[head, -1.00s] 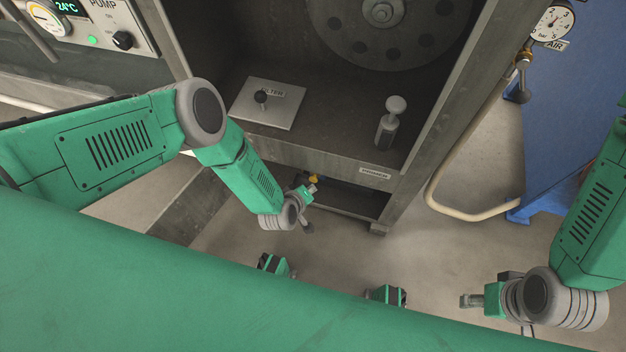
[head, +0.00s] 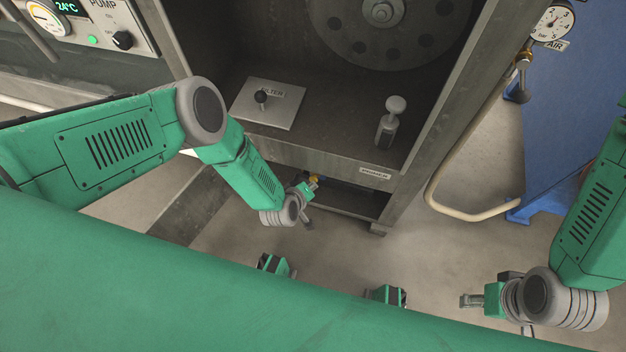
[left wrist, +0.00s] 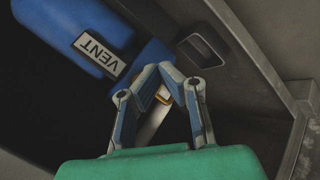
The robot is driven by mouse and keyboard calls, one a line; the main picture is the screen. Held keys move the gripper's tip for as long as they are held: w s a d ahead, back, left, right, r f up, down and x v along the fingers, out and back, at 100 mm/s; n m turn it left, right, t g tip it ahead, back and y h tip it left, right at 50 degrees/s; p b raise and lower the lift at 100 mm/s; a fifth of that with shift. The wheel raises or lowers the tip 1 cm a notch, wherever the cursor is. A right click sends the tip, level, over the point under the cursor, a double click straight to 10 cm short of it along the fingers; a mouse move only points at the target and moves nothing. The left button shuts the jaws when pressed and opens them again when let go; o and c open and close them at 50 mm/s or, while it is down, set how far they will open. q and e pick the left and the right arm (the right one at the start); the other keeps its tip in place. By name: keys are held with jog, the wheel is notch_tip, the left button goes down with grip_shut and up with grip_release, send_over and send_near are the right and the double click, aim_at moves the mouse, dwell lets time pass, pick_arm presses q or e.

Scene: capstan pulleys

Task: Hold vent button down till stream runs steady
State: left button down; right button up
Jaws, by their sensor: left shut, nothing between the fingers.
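In the left wrist view, a blue body (left wrist: 85,32) carries a white label reading VENT (left wrist: 98,53). A small brass-coloured part (left wrist: 163,96) shows through the gap between my finger links, with a pale strip below it; I cannot tell whether that strip is a stream or a pipe. My left gripper (left wrist: 159,68) is shut and empty, its tips meeting in front of the blue part. Contact with a button cannot be told. In the head view my left gripper (head: 311,184) reaches under the cabinet shelf. My right gripper (head: 471,300) is low at the right, far from the cabinet; its jaw state is unclear.
A beige pipe (head: 435,200) and a blue panel (head: 570,120) stand right. Floor in front is partly clear.

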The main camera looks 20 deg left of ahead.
pick_arm(q)
jog(key=shift+w, duration=0.55)
dwell(1.7)
jog(key=shift+s, duration=0.15)
dwell(1.4)
jog(key=shift+s+p, duration=0.35)
jog(key=shift+s, duration=0.55)
jog(key=shift+s+a+p, duration=0.1)
jog(key=shift+s+p, duration=0.7)
jog(key=shift+s, duration=1.7)
